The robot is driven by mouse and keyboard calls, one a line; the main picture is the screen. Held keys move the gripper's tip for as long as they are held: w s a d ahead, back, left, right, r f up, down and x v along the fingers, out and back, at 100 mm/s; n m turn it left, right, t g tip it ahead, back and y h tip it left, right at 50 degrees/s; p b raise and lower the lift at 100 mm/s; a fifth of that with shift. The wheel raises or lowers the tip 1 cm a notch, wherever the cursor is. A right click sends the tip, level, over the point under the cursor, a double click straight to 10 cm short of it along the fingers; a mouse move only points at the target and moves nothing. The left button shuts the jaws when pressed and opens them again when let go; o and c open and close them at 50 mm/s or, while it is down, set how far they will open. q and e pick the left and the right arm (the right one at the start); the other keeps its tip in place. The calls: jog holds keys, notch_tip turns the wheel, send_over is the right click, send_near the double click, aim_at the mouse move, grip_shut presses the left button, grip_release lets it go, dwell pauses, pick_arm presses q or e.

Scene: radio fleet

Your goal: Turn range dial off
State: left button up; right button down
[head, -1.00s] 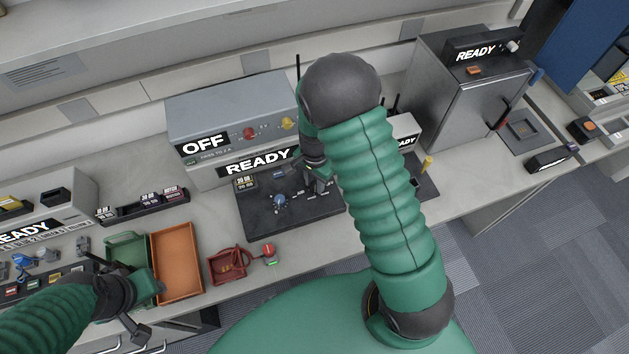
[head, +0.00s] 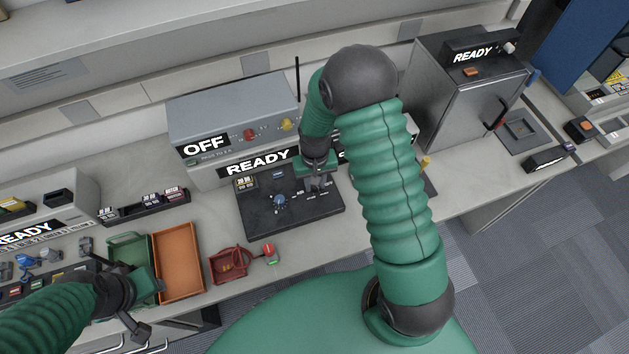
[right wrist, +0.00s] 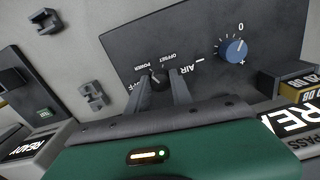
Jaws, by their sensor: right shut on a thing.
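In the right wrist view a small dark dial (right wrist: 157,79) with a light pointer mark sits on the black panel (right wrist: 180,35). Lettering around it includes POWER and OFFSET; I see no clear range label. My right gripper (right wrist: 160,88) has one finger on each side of this dial and is shut on it. In the head view my right gripper (head: 318,183) is over the right part of the black panel (head: 275,222), and the dial is hidden there. My left gripper (head: 146,308) is at lower left, by the green tray; its jaws are unclear.
A blue knob (right wrist: 235,50) is on the same panel, apart from the gripper. A grey unit (head: 235,110) marked OFF and READY stands behind the panel. The green tray (head: 128,240), orange tray (head: 176,240) and a red holder (head: 229,264) are to the left.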

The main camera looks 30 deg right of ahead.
jog(key=n, duration=0.2)
jog(key=n+p, duration=0.1)
jog(key=n, duration=0.3)
jog(key=shift+w+d+r+n+p, duration=0.15)
jog(key=shift+w+r+n+p, duration=0.1)
jog(key=shift+w+n+p, duration=0.05)
jog(key=n+p, duration=0.2)
jog(key=n, duration=0.4)
jog(key=shift+f, duration=0.1)
dwell(0.3)
jog(key=c, duration=1.4)
grip_release()
jog(key=shift+o, duration=1.3)
jog(key=shift+f, duration=0.1)
jog(key=shift+s, duration=0.1)
